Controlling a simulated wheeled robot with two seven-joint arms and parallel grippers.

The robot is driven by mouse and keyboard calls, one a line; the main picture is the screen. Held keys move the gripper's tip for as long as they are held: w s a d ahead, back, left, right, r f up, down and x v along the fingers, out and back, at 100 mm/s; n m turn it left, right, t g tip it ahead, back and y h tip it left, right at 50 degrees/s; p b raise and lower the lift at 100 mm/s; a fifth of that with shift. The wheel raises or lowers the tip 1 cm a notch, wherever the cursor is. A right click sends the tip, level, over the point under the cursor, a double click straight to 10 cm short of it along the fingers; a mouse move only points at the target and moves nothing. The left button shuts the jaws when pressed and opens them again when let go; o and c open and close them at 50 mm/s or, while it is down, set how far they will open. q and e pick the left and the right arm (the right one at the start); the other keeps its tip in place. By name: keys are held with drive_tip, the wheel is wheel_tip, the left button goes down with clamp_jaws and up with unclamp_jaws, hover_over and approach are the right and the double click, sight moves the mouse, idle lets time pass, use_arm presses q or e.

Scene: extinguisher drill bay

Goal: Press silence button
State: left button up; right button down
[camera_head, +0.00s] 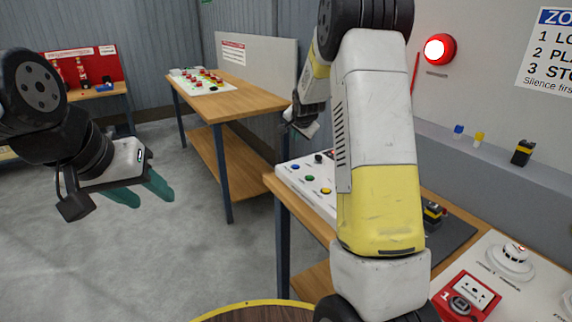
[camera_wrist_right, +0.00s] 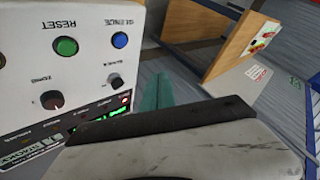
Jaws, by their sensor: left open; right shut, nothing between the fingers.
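The white control panel (camera_head: 305,190) lies on the wooden bench and is partly hidden behind my right arm. Its blue button (camera_head: 295,167) is at the left end, beside a green one. In the right wrist view the panel (camera_wrist_right: 30,80) appears upside down; the blue silence button (camera_wrist_right: 120,40) is next to the green reset button (camera_wrist_right: 65,47). My right gripper (camera_wrist_right: 158,80) has its teal fingers shut and empty, just right of the panel and apart from the blue button. My left gripper (camera_head: 148,193) is open and empty over the floor at left.
A lit red alarm lamp (camera_head: 438,48) is on the wall. A wooden table (camera_head: 250,97) with a button board stands behind. A red call point (camera_head: 466,297) and a white detector (camera_head: 510,262) are at front right. Grey floor is clear at left.

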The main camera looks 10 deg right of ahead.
sight(296, 167)
idle(0.3)
drive_tip(key=shift+f, duration=4.45)
drive_tip(key=shift+f, duration=0.35)
drive_tip(key=shift+f, duration=0.5)
drive_tip(key=shift+r, duration=0.9)
drive_tip(key=shift+r, duration=2.5)
